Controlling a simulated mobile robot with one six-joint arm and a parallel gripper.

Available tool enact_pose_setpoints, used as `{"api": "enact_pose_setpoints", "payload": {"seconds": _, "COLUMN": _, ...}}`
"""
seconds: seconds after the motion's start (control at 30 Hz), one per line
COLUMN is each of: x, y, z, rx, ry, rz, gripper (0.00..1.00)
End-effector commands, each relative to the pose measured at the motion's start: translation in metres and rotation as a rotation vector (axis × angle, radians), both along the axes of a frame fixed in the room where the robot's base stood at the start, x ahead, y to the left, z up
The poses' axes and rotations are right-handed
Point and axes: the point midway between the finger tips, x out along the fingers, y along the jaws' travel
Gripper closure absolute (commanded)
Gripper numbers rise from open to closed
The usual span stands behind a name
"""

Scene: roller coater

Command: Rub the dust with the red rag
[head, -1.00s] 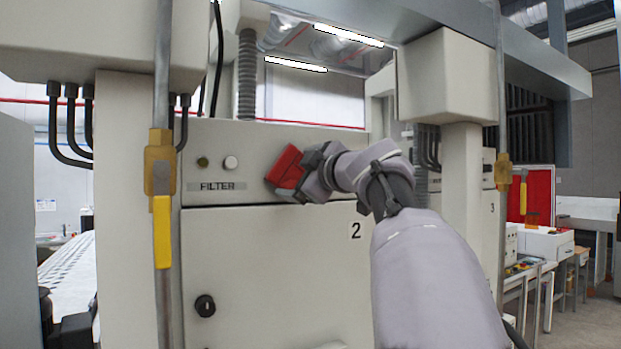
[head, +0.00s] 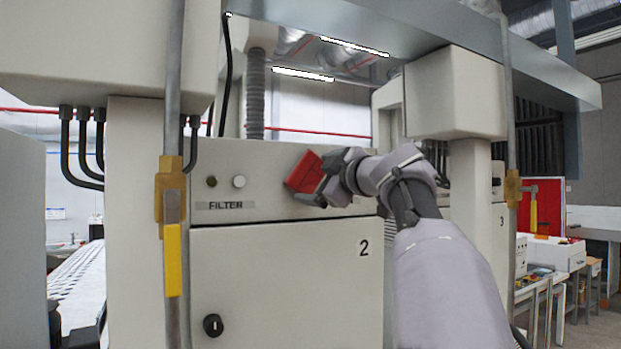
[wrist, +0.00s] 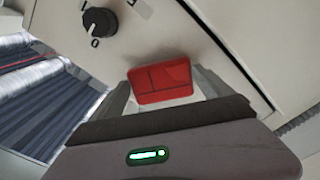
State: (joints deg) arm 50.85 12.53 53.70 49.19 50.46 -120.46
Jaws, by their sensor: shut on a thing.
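The red rag (head: 303,171) is a folded red block held in my gripper (head: 316,180), in front of the upper panel of the cream cabinet marked 2 (head: 285,285). In the wrist view the rag (wrist: 160,81) sits between the two fingers of my gripper (wrist: 162,92), which are shut on it. The rag is close to the panel, right of the FILTER label (head: 226,205). I cannot tell whether it touches the panel. I cannot make out any dust in either view.
A black knob (head: 212,325) is on the cabinet door. A vertical pipe with a yellow-handled valve (head: 172,260) stands at left.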

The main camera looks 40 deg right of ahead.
Motion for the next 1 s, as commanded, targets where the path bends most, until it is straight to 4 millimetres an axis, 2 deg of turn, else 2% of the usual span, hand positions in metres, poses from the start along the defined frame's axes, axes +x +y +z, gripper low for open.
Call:
{"api": "enact_pose_setpoints", "payload": {"seconds": 0.13, "x": -0.004, "y": -0.017, "z": 0.000, "rx": 0.001, "ry": 0.000, "rz": -0.002, "gripper": 0.42}}
{"api": "enact_pose_setpoints", "payload": {"seconds": 0.37, "x": -0.007, "y": -0.029, "z": 0.000, "rx": 0.000, "ry": 0.001, "rz": -0.002, "gripper": 0.42}}
{"api": "enact_pose_setpoints", "payload": {"seconds": 0.6, "x": -0.011, "y": -0.052, "z": 0.001, "rx": 0.001, "ry": 0.000, "rz": 0.000, "gripper": 0.42}}
{"api": "enact_pose_setpoints", "payload": {"seconds": 0.8, "x": -0.012, "y": -0.049, "z": -0.001, "rx": -0.001, "ry": 0.001, "rz": 0.001, "gripper": 0.42}}
{"api": "enact_pose_setpoints", "payload": {"seconds": 1.0, "x": -0.005, "y": -0.029, "z": -0.002, "rx": -0.001, "ry": 0.000, "rz": 0.002, "gripper": 0.42}}
